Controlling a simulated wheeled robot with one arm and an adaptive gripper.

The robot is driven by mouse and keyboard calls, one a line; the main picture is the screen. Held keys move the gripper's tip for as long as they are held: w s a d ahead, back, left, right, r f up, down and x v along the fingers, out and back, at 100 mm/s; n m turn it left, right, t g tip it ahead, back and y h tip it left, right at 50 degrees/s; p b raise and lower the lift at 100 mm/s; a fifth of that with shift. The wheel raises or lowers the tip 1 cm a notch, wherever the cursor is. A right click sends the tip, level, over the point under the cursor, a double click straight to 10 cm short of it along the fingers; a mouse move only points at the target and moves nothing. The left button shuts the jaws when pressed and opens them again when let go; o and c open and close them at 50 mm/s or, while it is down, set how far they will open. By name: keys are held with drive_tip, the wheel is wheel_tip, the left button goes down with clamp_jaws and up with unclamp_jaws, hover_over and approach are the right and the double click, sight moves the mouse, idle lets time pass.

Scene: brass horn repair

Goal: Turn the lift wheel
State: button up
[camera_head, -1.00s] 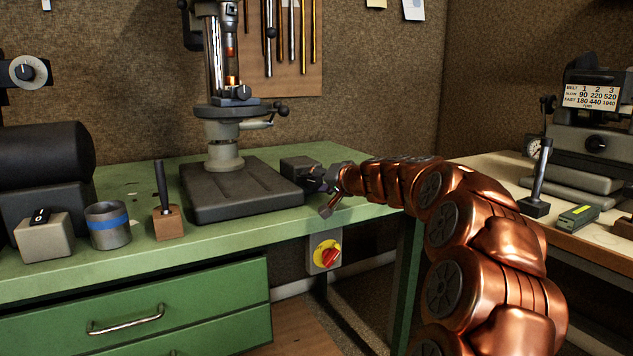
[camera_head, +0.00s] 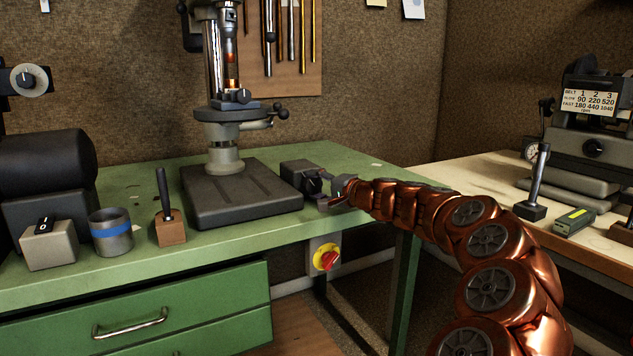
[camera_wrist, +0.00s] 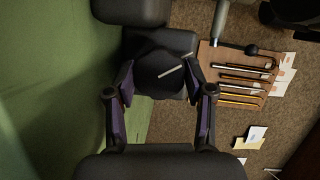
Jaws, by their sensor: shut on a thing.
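The lift wheel (camera_wrist: 158,72) is a dark round knob with a pale line on its face, in the wrist view. It sits on the side of a dark box (camera_head: 299,172) at the right end of the drill press base. In the head view it is small and mostly hidden by my gripper (camera_head: 327,188). In the wrist view my gripper (camera_wrist: 160,76) has its two purple-lined fingers on either side of the wheel, shut on it. The pale line is tilted, rising to the right.
The drill press (camera_head: 228,120) stands on the green bench (camera_head: 265,229). A red and yellow switch (camera_head: 326,257) is on the bench's front, below my gripper. A cup (camera_head: 110,232) and a wooden block (camera_head: 170,228) stand left. A second table (camera_head: 478,178) is at right.

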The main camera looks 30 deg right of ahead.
drive_tip(key=shift+f+m+t+p, duration=0.15)
drive_tip(key=shift+m+t+p, duration=0.25)
drive_tip(key=shift+m, duration=0.6)
drive_tip(key=o, duration=1.1)
drive_tip(key=shift+o, duration=0.2)
